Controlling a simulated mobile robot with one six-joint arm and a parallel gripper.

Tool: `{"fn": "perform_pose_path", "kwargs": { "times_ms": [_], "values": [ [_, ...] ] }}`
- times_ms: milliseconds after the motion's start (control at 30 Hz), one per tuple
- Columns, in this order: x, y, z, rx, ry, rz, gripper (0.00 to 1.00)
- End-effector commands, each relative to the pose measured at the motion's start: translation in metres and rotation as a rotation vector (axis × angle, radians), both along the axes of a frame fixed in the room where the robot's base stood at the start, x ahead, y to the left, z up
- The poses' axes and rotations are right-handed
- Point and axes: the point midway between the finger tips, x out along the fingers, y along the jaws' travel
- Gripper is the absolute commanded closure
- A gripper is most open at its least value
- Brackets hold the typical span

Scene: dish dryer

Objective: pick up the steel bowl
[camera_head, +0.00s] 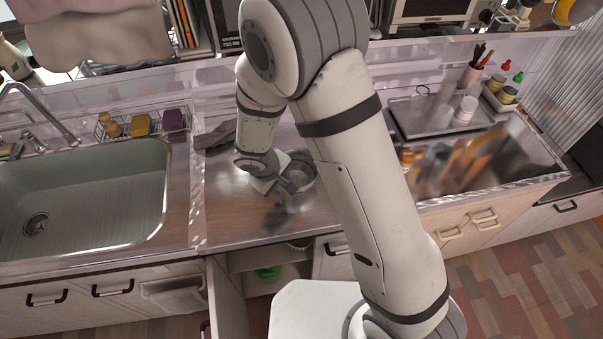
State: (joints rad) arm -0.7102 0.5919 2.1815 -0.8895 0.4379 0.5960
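The steel bowl (303,172) stands on the counter right of the sink. It is round, grey and shiny. My forearm hides part of its right side and my gripper covers part of its left side. My gripper (283,188) points down at the left side of the bowl, at the rim or very close to it. The fingers are small and dark here, so I cannot tell whether they are open, shut or touching the bowl.
A sink (85,195) lies to the left, with a rack of sponges (140,124) behind it. A grey cloth (217,136) lies behind my gripper. A tray (425,114) with cups stands to the right. A cabinet door (225,297) hangs open below the counter.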

Motion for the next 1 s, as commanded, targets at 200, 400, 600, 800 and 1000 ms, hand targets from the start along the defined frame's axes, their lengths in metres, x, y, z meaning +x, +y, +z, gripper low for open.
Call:
{"fn": "perform_pose_path", "kwargs": {
  "times_ms": [200, 400, 600, 800, 1000],
  "values": [
    [0.007, -0.004, -0.023, 0.001, 0.001, -0.001, 0.64],
    [0.007, -0.004, -0.024, 0.002, 0.000, -0.001, 0.64],
    [0.007, -0.004, -0.024, 0.001, 0.000, 0.000, 0.77],
    [0.007, -0.004, -0.024, 0.001, -0.001, 0.000, 0.93],
    [0.007, -0.004, -0.024, 0.001, -0.001, 0.000, 1.00]
  ]
}}
